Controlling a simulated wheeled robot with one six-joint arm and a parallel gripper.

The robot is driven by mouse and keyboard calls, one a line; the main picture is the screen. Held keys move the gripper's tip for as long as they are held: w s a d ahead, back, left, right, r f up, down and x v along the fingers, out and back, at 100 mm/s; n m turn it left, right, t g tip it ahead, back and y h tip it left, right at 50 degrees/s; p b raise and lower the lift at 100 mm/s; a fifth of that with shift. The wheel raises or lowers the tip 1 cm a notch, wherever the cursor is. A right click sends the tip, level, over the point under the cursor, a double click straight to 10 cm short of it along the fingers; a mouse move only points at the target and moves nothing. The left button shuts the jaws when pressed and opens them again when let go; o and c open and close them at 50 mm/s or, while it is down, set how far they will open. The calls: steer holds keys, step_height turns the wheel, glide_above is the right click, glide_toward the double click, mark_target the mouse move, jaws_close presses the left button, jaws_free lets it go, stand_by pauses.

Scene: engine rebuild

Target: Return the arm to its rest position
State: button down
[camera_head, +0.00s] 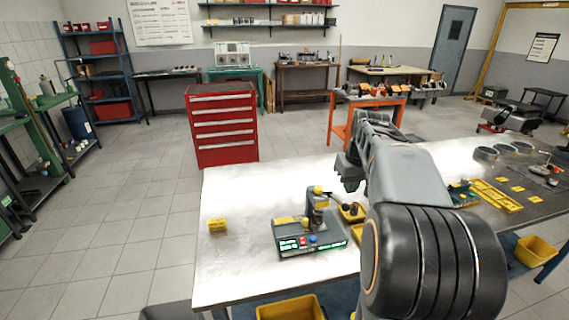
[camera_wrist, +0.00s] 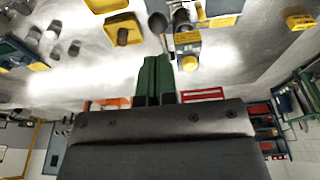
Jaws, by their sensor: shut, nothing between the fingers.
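My arm reaches up over the workbench (camera_head: 240,268) in the head view. My gripper (camera_head: 345,178) hangs above the bench, behind a grey device with yellow parts and coloured buttons (camera_head: 310,240). In the wrist view the two green fingers of my gripper (camera_wrist: 155,62) lie side by side, shut with nothing between them. The device also shows in the wrist view (camera_wrist: 188,45), beyond the fingertips. The arm hides part of the bench in the head view.
A small yellow block (camera_head: 217,225) lies at the bench's left. Yellow bins (camera_head: 352,213) and a yellow tray (camera_head: 492,196) stand on the bench. A red drawer cabinet (camera_head: 222,125) and an orange cart (camera_head: 368,98) stand behind it. The bench's left part is mostly clear.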

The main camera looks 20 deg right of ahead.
steer(key=s+a+f, duration=0.3)
steer(key=s+a, duration=0.1)
steer(key=a, duration=0.3)
steer(key=s+a+f+n+t, duration=0.1)
steer(key=s+a+f, duration=0.2)
steer(key=a, duration=0.3)
steer(key=s+a+f, duration=0.3)
steer(key=s+a, duration=0.2)
steer(key=a, duration=0.2)
steer(key=shift+a+n+t, duration=0.3)
steer(key=shift+a+t, duration=0.05)
steer(key=shift+t, duration=0.05)
stand_by(0.8)
